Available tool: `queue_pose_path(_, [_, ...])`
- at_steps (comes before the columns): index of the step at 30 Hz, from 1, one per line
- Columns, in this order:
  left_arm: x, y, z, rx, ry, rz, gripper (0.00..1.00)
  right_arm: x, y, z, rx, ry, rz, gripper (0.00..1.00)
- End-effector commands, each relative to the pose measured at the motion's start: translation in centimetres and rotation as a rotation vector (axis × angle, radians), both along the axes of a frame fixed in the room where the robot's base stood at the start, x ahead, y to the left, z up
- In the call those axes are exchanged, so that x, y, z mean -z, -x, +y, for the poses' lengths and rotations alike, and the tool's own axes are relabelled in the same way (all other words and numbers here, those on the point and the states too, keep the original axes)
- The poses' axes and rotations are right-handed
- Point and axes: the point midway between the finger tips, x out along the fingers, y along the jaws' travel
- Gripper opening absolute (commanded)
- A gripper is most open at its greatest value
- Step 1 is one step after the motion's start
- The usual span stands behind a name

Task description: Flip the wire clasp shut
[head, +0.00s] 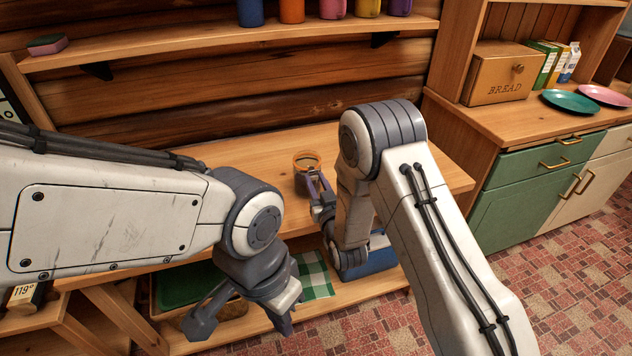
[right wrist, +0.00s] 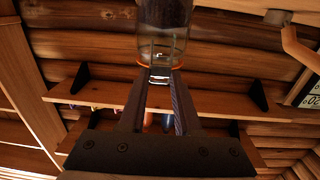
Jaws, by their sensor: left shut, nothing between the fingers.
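A glass jar (head: 307,163) with an orange ring at its rim stands on the wooden table, just beyond my right gripper (head: 316,184). In the right wrist view the clear jar (right wrist: 164,28) and its orange seal (right wrist: 143,65) lie ahead of the fingertips. The wire clasp (right wrist: 159,76) shows as a thin bright shape between the tips of my right gripper (right wrist: 161,82). The fingers stand apart; I cannot tell whether they touch the wire. My left gripper (head: 284,318) is shut and empty, low in front of the table, away from the jar.
The table top (head: 238,153) is bare around the jar. A shelf (head: 190,46) with colored containers runs along the log wall. A lower shelf holds a green checked cloth (head: 314,275) and a blue object (head: 378,258). A bread box (head: 500,72) stands on the right counter.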

Motion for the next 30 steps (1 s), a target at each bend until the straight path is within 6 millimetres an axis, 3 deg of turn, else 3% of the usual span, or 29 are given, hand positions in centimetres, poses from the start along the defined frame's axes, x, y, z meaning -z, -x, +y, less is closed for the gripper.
queue_pose_path(5, [-0.2,0.0,0.0,0.0,0.0,0.0,0.0,-0.2,0.0,0.0,0.0,0.001,0.005,0.0])
queue_pose_path(15, [-3.4,0.0,0.0,0.0,0.0,0.0,0.0,-1.1,-0.8,0.2,0.0,0.051,0.174,0.0])
queue_pose_path(26, [-3.4,0.0,0.0,0.0,0.0,0.0,0.0,-0.7,-0.8,0.2,0.0,0.059,0.198,0.0])
queue_pose_path(27, [-3.4,0.0,0.0,0.0,0.0,0.0,0.0,-0.7,-0.8,0.2,0.0,0.059,0.199,0.43])
queue_pose_path(29, [-3.4,0.0,0.0,0.0,0.0,0.0,0.0,-0.7,-0.8,0.2,0.0,0.059,0.198,0.62])
queue_pose_path(30, [-3.4,0.0,0.0,0.0,0.0,0.0,0.0,-0.7,-0.8,0.2,0.0,0.059,0.198,0.62])
